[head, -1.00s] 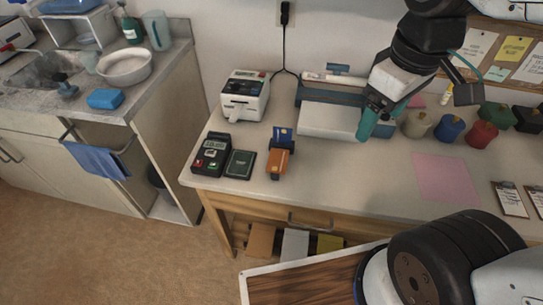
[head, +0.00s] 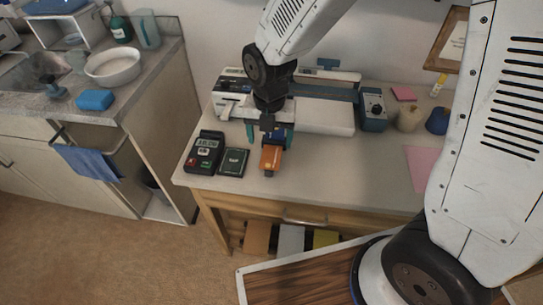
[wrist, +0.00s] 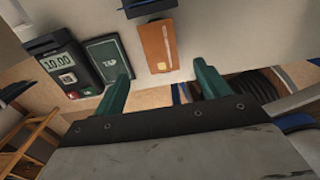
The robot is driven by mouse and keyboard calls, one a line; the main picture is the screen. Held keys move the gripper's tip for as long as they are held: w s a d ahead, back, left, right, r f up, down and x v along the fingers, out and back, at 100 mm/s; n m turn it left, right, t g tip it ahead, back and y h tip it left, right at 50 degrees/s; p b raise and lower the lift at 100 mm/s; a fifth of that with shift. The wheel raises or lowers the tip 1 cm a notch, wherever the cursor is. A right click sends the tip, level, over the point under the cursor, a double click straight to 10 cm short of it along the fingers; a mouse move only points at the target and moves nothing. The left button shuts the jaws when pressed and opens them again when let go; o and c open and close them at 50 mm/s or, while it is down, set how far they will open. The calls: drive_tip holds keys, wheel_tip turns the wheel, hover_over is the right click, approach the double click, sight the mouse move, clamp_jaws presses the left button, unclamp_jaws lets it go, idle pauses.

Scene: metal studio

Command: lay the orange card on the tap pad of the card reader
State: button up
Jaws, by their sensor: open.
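The orange card (head: 271,158) is near the front edge of the worktop, by a dark holder; in the wrist view the card (wrist: 159,47) shows its chip. The card reader (head: 204,152) is to its left with a lit display, also in the wrist view (wrist: 63,62). The dark green tap pad (head: 233,162) lies between reader and card; the wrist view (wrist: 108,58) shows its "TAP" marking. My gripper (head: 270,138) is open above the holder, its teal fingers apart on either side of the card's line. The wrist view shows the gap (wrist: 162,78) empty. The arm hides most of the holder.
A blue card (wrist: 140,8) shows beyond the orange one. A white printer (head: 228,105) and a long grey-white device (head: 322,115) stand behind. A pink sheet (head: 421,168) lies to the right. The worktop between the card and the sheet is clear.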

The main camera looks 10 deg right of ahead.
sight(271, 157)
drive_tip(key=f, duration=0.6)
drive_tip(key=shift+w+d, duration=0.2)
drive_tip(key=c, duration=1.1)
drive_tip(key=shift+r, duration=0.15)
drive_tip(key=shift+c, duration=0.2)
